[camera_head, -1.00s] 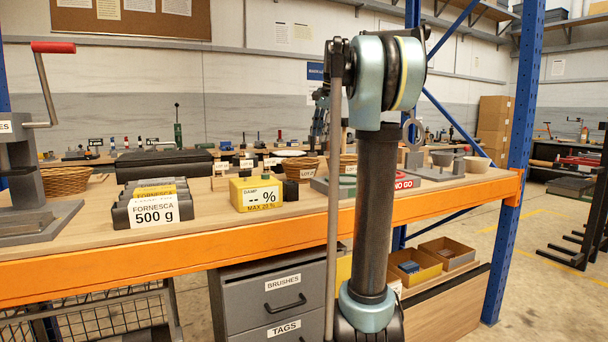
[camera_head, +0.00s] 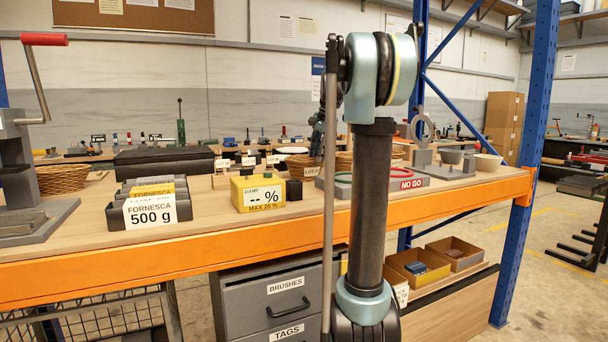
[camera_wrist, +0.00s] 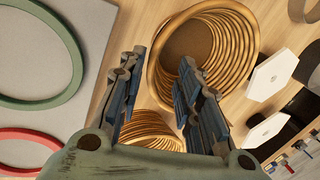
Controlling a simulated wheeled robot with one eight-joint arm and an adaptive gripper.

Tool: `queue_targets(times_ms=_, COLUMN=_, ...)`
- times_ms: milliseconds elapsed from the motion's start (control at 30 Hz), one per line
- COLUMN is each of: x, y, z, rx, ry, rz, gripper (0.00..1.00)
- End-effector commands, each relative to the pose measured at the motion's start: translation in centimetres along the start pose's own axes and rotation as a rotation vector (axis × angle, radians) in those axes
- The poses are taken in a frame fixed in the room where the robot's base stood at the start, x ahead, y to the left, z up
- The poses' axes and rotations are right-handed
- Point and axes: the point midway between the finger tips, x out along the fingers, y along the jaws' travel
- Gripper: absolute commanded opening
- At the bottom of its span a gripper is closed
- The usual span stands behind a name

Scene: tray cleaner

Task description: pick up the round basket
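Two round coiled baskets stand on the bench. One basket (camera_wrist: 205,38) is at the top middle of the wrist view, its brown inside facing me; the other basket (camera_wrist: 150,126) is lower, partly hidden between my fingers. In the head view one basket (camera_head: 300,167) shows left of my arm and another (camera_head: 344,161) is mostly hidden behind it. I cannot tell which is which across views. My gripper (camera_wrist: 160,66) is open and empty, its fingers apart over the baskets. In the head view my gripper is small and partly hidden behind my arm.
Green and red rings on a grey NO GO plate (camera_head: 411,183) lie beside the baskets. White labelled tags (camera_wrist: 271,74) stand close to the baskets.

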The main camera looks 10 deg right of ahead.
Motion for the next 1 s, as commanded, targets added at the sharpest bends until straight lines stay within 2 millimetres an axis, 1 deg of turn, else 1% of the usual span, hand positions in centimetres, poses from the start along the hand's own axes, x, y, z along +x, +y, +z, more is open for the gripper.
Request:
queue_targets(times_ms=100, x=1.1, y=0.0, z=0.0, rx=0.000, ry=0.000, rz=0.000, gripper=0.32)
queue_targets(times_ms=267, x=1.8, y=0.0, z=0.0, rx=-0.001, ry=0.000, rz=0.000, gripper=0.32)
queue_targets(times_ms=500, x=5.0, y=0.1, z=-0.1, rx=-0.002, ry=0.000, rz=0.000, gripper=0.32)
queue_targets(times_ms=600, x=6.0, y=0.1, z=-0.1, rx=-0.002, ry=0.000, rz=0.000, gripper=0.32)
queue_targets(times_ms=733, x=6.6, y=0.1, z=-0.1, rx=-0.002, ry=0.000, rz=0.000, gripper=0.32)
queue_targets(times_ms=933, x=6.6, y=0.1, z=-0.1, rx=-0.001, ry=0.000, rz=0.000, gripper=0.32)
queue_targets(times_ms=967, x=6.6, y=0.1, z=-0.1, rx=-0.001, ry=0.000, rz=0.000, gripper=0.27)
queue_targets(times_ms=1000, x=6.6, y=0.1, z=-0.1, rx=-0.001, ry=0.000, rz=0.000, gripper=0.18)
